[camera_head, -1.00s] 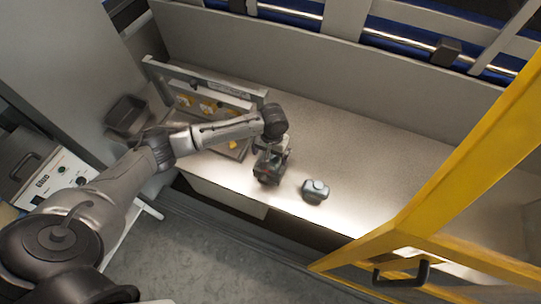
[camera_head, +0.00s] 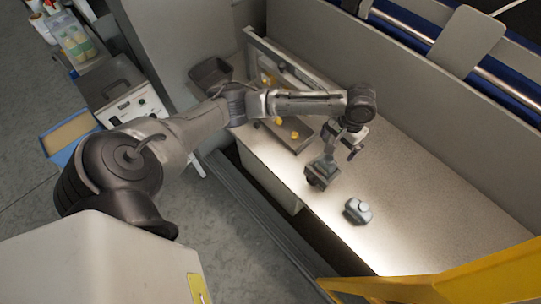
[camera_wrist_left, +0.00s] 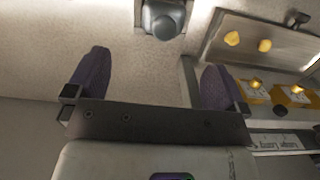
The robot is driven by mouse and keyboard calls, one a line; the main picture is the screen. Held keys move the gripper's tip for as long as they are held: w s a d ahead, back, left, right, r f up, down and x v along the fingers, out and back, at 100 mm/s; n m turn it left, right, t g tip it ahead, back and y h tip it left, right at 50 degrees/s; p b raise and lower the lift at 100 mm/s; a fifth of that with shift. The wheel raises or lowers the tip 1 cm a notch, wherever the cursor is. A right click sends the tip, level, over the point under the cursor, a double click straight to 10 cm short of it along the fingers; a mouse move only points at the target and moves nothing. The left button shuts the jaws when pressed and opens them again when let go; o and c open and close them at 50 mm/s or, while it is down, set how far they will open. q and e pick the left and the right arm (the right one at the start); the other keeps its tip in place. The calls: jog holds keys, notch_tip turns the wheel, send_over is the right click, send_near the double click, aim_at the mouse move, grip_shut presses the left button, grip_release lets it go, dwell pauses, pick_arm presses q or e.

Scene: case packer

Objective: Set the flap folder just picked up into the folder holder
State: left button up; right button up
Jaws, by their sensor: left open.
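My left gripper (camera_head: 350,143) is over the worktable. In the left wrist view its two purple fingers (camera_wrist_left: 155,64) stand wide apart with nothing between them. A dark block with a round face (camera_head: 319,173) is at the lower end of a grey bracket, just in front of the gripper; a similar block shows at the top of the left wrist view (camera_wrist_left: 165,18), clear of the fingers. A smaller grey block with a rounded top (camera_head: 357,210) sits alone on the table. I cannot tell which of these is the flap folder or the folder holder. My right gripper is not in view.
A rack with yellow knobs (camera_head: 296,135) stands left of the gripper; its labelled rail (camera_wrist_left: 285,142) shows in the left wrist view. A dark bin (camera_head: 210,74) is behind it. A yellow frame (camera_head: 470,274) borders the lower right. The table's right part is clear.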

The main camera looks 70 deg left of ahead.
pick_arm(q)
jog(key=s+d+f+m+t+h, duration=0.1)
jog(key=s+d+f+m, duration=0.2)
jog(key=s+d+f, duration=0.4)
jog(key=s+d+f+m+t+h, duration=0.1)
jog(key=s+d+f+m+t, duration=0.15)
jog(key=s+d, duration=0.45)
jog(key=s+a+y, duration=0.1)
jog(key=s+a, duration=0.1)
jog(key=s, duration=0.5)
jog(key=s+a+t+y, duration=0.1)
jog(key=s+a, duration=0.2)
jog(key=s, duration=0.4)
jog(key=shift+a+r, duration=0.25)
jog(key=shift+r, duration=0.05)
jog(key=shift+s, duration=0.1)
